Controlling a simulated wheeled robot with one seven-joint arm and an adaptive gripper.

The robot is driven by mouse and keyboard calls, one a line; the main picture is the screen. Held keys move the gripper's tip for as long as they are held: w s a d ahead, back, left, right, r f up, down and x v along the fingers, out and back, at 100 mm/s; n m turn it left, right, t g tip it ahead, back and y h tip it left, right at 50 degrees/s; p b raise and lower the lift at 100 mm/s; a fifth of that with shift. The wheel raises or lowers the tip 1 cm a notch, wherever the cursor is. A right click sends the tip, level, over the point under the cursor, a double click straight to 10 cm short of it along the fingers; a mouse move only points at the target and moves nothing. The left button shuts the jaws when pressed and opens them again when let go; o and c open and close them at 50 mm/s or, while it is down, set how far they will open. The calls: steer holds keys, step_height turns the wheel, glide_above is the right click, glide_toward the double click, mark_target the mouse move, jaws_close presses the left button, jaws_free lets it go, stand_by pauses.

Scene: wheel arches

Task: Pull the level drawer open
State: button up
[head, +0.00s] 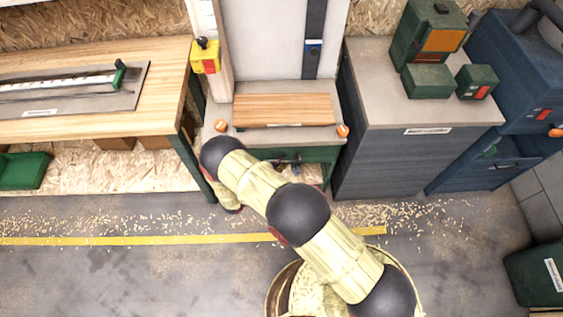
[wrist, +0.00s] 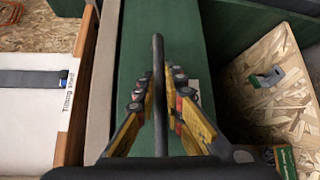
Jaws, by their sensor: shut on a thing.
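In the wrist view, my gripper (wrist: 160,88) is shut on a dark bar handle (wrist: 158,48), with a finger on each side of it. The handle runs along a green front (wrist: 132,45), which fits a drawer front. In the head view, the green front (head: 318,155) is under the pale machine table, partly hidden by my arm. I cannot clearly make out my gripper there. How far the drawer is out cannot be told.
A wood-chip panel (wrist: 270,100) with a small grey-green object (wrist: 267,78) lies beside the green front. A workbench (head: 160,85) stands left and a grey cabinet (head: 385,150) right. The floor in front is open, with scattered chips.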

steer(key=shift+s, duration=0.2)
jaws_close()
steer(key=s, duration=2.3)
steer(key=shift+s+a+p, duration=0.15)
steer(key=shift+a+p, duration=0.25)
steer(key=o, duration=0.7)
jaws_free()
steer(key=v, duration=0.7)
steer(key=shift+s+a, duration=0.2)
steer(key=shift+a, duration=0.05)
